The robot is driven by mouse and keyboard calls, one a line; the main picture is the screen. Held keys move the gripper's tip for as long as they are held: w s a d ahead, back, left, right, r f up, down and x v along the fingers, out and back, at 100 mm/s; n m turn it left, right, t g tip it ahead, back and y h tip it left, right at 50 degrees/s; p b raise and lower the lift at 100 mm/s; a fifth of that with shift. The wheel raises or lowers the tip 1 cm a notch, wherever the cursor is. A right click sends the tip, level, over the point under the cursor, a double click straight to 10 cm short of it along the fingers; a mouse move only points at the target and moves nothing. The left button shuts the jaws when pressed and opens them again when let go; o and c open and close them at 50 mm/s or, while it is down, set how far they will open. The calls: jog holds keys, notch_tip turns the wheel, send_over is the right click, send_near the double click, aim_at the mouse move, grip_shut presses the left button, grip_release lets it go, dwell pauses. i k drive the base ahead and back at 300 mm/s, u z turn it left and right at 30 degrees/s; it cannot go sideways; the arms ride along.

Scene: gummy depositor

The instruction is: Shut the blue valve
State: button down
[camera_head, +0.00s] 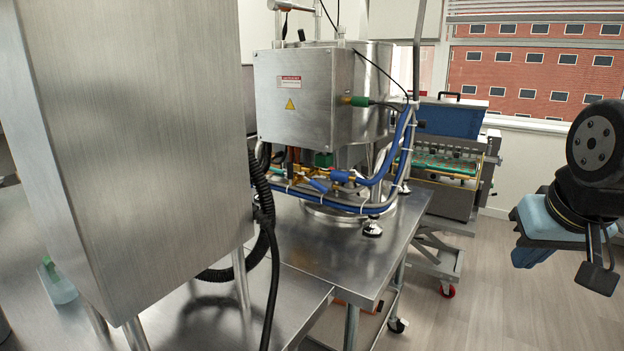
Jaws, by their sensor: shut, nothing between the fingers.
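A small blue valve handle (318,186) shows on brass fittings under the steel control box of the depositor, in the middle of the head view. It lies slanted, and I cannot tell from here whether the valve is open or shut. Blue hoses run beside it to the right and below. My gripper (597,277) hangs at the right edge of the view, over the floor. It is shut and empty, well to the right of the valve and apart from it.
The steel control box (300,95) hangs above the valve. A steel table (330,250) carries the machine. A large steel cabinet (130,140) and black corrugated hose (262,195) stand at left. A wheeled machine (450,165) stands behind. The floor (490,300) at right is clear.

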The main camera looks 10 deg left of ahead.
aim_at(320, 187)
jog(key=u, duration=0.1)
jog(key=i, duration=0.85)
jog(key=z, duration=0.1)
